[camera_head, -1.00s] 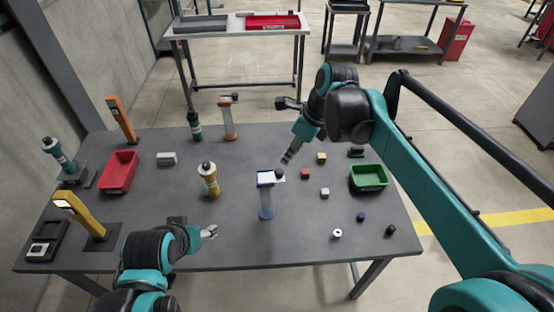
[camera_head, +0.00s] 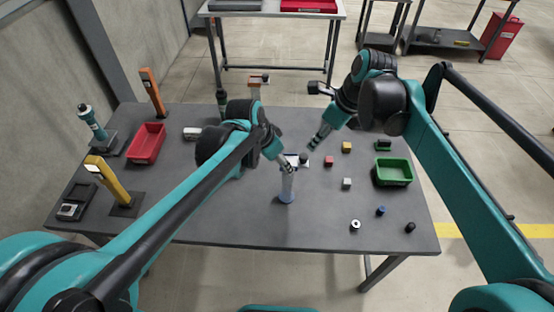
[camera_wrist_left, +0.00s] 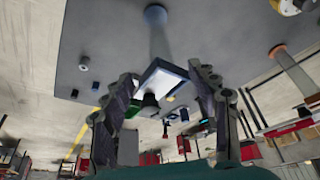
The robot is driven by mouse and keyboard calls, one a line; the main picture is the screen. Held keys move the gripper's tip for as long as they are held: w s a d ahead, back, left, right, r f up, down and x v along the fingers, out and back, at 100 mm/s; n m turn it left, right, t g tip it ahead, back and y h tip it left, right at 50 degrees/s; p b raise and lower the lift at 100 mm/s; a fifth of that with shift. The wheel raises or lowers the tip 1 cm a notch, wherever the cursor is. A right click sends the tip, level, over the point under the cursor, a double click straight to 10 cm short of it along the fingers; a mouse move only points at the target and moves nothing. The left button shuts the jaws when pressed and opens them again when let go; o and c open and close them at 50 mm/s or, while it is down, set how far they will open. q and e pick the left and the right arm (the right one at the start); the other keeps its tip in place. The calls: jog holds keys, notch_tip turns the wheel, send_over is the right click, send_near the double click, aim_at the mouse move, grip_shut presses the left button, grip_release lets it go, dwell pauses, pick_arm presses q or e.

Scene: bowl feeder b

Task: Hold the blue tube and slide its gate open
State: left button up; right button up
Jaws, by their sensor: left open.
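The blue tube (camera_head: 287,187) stands upright on the table, with a pale clear body and a blue foot. Its top carries a blue frame with a white plate, the gate (camera_wrist_left: 172,82), and a dark knob (camera_head: 303,158) beside it. My left gripper (camera_head: 287,166) is at the tube's upper part, open. In the left wrist view its two fingers (camera_wrist_left: 163,108) are spread to either side of the blue frame; I cannot tell whether they touch it. My right gripper (camera_head: 316,142) hangs just behind and right of the knob, apart from it; its finger opening is unclear.
Small blocks, including a red cube (camera_head: 328,161) and a yellow cube (camera_head: 347,147), lie to the right, near a green bin (camera_head: 394,171). A red bin (camera_head: 147,143) and a yellow post (camera_head: 108,180) stand left. The front middle of the table is clear.

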aim_at(288, 180)
pick_arm(q)
jog(key=x, duration=1.1)
jog(key=shift+w+f, duration=0.15)
jog(key=shift+f, duration=0.05)
jog(key=shift+d, duration=0.1)
